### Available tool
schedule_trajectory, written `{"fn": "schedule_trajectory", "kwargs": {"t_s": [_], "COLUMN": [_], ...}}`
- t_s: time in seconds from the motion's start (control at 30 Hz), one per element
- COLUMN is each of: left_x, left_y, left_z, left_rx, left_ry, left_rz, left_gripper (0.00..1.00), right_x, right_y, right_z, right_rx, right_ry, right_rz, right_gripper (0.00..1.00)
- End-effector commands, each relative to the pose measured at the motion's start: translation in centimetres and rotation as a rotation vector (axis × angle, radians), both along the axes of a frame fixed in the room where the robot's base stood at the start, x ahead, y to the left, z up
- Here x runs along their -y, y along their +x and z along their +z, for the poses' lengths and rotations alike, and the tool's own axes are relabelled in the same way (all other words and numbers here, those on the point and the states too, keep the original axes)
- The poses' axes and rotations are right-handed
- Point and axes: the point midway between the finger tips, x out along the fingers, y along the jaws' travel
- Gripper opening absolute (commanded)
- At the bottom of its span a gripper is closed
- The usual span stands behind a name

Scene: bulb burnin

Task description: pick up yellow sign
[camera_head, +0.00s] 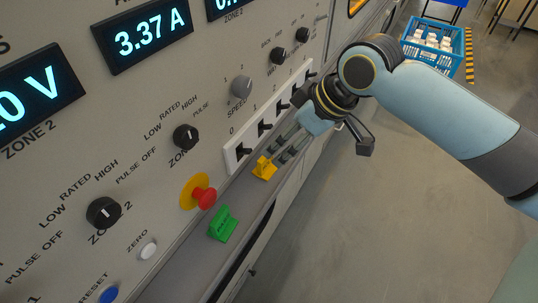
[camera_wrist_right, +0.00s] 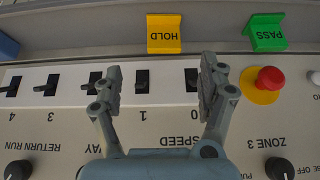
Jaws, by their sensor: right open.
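The yellow sign (camera_head: 264,168), marked HOLD, stands on the narrow grey ledge below the panel. It also shows in the right wrist view (camera_wrist_right: 164,34), upside down, at the top middle. My right gripper (camera_head: 280,148) reaches down toward it from the upper right. In the right wrist view the gripper (camera_wrist_right: 161,80) is open and empty. The sign lies beyond the fingertips there, within the sideways gap between them and apart from both. The green PASS sign (camera_head: 223,224) stands on the same ledge, nearer the front; it also shows in the wrist view (camera_wrist_right: 266,32). My left gripper is not in view.
The panel beside the ledge carries a red button (camera_head: 204,197) on a yellow disc, a white strip of switches (camera_head: 238,157) and several black knobs (camera_head: 186,137). The fingers are close to the switches. A blue crate (camera_head: 461,55) with white items stands on the floor behind.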

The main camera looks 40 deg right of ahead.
Motion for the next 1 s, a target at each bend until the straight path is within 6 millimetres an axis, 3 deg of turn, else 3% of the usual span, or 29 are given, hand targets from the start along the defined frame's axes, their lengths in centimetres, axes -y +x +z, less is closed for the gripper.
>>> {"fn": "schedule_trajectory", "kwargs": {"t_s": [0.1,0.37,0.6,0.9,1.0], "left_x": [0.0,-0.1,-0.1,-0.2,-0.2], "left_y": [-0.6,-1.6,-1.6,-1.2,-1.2], "left_z": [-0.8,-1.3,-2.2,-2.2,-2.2], "left_rx": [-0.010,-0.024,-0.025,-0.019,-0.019], "left_ry": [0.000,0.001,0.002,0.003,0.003], "left_rz": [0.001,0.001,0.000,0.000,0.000], "left_gripper": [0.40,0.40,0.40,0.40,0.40], "right_x": [-0.5,-1.2,-2.4,-2.5,-2.5], "right_y": [0.9,2.2,4.0,4.3,4.3], "right_z": [-2.2,-4.2,-7.1,-7.7,-7.7], "right_rx": [-0.003,-0.001,-0.003,-0.002,-0.002], "right_ry": [0.002,0.002,0.001,-0.001,-0.001], "right_rz": [-0.003,-0.004,-0.003,-0.003,-0.003], "right_gripper": [0.75,0.75,0.75,0.75,0.65]}}
